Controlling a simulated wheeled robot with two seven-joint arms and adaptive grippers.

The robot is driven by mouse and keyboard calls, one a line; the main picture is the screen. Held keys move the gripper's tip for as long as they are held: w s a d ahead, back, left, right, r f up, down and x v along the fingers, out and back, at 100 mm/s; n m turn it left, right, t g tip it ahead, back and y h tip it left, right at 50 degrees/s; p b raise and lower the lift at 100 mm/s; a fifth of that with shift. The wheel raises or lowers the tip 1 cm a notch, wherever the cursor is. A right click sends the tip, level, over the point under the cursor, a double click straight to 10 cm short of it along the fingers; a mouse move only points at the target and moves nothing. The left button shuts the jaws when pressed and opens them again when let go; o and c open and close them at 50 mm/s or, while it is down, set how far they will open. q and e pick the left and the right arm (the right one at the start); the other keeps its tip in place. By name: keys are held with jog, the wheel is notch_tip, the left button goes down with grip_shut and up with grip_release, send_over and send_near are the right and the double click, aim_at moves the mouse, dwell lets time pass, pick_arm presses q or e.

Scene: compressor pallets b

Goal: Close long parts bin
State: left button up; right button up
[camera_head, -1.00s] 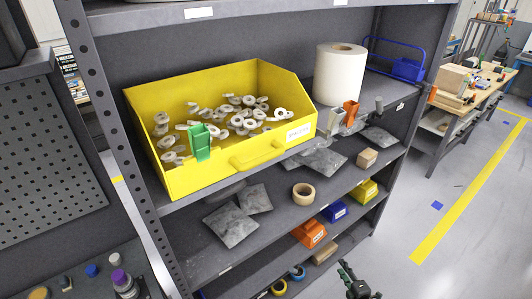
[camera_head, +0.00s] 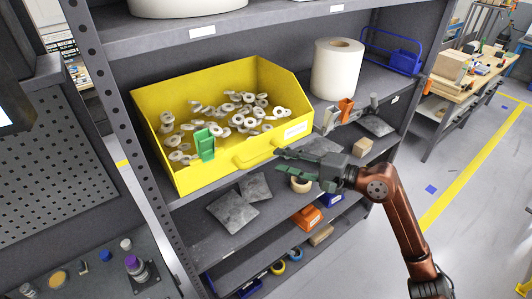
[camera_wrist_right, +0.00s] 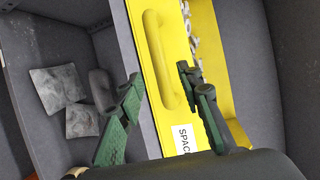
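The long yellow parts bin (camera_head: 222,163) sits on a grey shelf, its front edge jutting past the shelf edge. It holds several pale ring-shaped parts and a green clip (camera_head: 204,145) on its left part. Its front handle (camera_head: 258,152) also shows in the right wrist view (camera_wrist_right: 160,62). My right gripper (camera_head: 277,162) is open just in front of the bin's front wall, right of the handle. In the right wrist view its two fingers (camera_wrist_right: 160,85) stand apart on either side of the front wall and handle, with nothing gripped. My left gripper is not in view.
A white paper roll (camera_head: 338,68) and a blue carrier (camera_head: 400,58) stand right of the bin. Grey bags (camera_head: 240,203), a tape roll (camera_head: 301,184) and small orange and blue bins lie on the shelves below. The rack's left upright (camera_head: 125,130) is close to the bin.

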aim_at(268, 157)
jog(key=p+x, duration=0.2)
jog(key=x, duration=0.3)
jog(key=shift+w+a, duration=0.1)
jog(key=shift+a, duration=0.15)
jog(key=shift+w+a+f, duration=0.2)
jog(key=shift+w+a, duration=0.1)
jog(key=shift+a, duration=0.1)
jog(key=shift+c, duration=0.6)
grip_shut()
